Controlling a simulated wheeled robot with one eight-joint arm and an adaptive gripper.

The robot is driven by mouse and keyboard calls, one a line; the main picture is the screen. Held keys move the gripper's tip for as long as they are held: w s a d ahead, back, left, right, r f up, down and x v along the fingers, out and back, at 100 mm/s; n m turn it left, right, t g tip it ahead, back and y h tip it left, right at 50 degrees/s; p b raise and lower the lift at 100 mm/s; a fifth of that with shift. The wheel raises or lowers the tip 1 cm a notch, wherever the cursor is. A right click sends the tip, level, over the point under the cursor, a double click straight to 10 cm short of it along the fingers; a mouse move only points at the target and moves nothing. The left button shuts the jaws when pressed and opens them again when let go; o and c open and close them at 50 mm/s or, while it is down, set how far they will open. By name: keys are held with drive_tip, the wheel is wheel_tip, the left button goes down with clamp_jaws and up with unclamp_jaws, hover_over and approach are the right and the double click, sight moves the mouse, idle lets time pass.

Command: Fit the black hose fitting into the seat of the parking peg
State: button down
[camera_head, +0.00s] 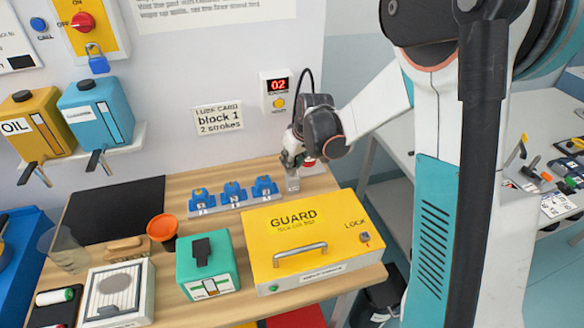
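A black hose (311,78) loops up from the counter box on the wall and comes down behind my gripper (291,163). The hose fitting at its end cannot be made out; my gripper and wrist cover that spot. My gripper is at the back right of the wooden bench, close to the wall. A small grey upright piece (292,183), perhaps the parking peg, stands just below the fingertips; its seat is not visible. A bit of red shows beside the fingers. The fingers are too small and too covered to tell open from shut.
The yellow GUARD box (350,255) stands in front of my gripper. Blue blocks on a grey rail (207,211) lie to its left. The counter box (266,90) reads 02. A teal box (187,268), an orange funnel (162,226) and a black mat (95,212) are farther left.

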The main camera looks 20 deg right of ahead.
drive_tip(key=shift+f, duration=1.05)
drive_tip(key=shift+f+b, duration=0.15)
drive_tip(key=shift+b, duration=0.15)
drive_tip(key=c, duration=1.4)
unclamp_jaws()
